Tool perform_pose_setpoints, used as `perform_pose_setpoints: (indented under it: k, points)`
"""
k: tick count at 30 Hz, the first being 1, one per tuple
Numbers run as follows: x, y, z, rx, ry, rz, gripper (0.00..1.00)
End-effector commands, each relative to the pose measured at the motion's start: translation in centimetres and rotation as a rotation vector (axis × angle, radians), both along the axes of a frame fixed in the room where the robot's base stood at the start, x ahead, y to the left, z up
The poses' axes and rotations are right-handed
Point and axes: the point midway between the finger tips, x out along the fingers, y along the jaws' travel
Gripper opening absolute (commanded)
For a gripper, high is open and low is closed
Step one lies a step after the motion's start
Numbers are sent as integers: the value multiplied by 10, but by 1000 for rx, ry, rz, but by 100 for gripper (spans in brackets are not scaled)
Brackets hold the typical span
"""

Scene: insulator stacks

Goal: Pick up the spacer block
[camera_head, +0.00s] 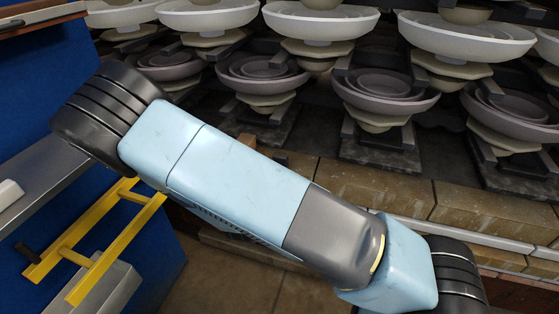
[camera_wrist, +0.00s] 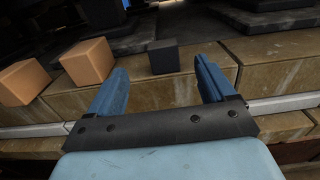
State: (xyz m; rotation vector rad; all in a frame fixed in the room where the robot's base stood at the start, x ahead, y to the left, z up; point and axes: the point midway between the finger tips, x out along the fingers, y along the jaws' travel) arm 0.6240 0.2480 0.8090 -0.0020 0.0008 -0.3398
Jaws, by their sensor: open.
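A small dark grey block (camera_wrist: 163,57), which looks like the spacer block, sits on the tan stone ledge (camera_wrist: 155,92) in the wrist view. My gripper (camera_wrist: 160,68) is open, with one blue finger to the left of the block in the picture and one to the right. The block appears in the gap between the fingertips, toward their far ends. I see no finger touching it, and I cannot tell how far away it is. In the head view my gripper is out of sight, and I cannot make out the dark block.
Two orange-brown blocks (camera_wrist: 88,61) (camera_wrist: 24,82) sit on the ledge left of my gripper. Stacked white and grey insulator discs (camera_head: 320,22) stand on dark bases behind the ledge (camera_head: 375,188). A yellow frame (camera_head: 95,245) stands by a blue panel at left.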

Motion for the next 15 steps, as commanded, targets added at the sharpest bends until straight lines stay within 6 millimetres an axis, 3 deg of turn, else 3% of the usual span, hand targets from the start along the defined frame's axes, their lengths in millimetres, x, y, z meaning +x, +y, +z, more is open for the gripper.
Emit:
perform_pose_setpoints:
  k: [7, 15]
  points:
    - [41, -19, 0, 1, -1, -10, 83]
    - [57, -25, 0, 1, 1, -11, 83]
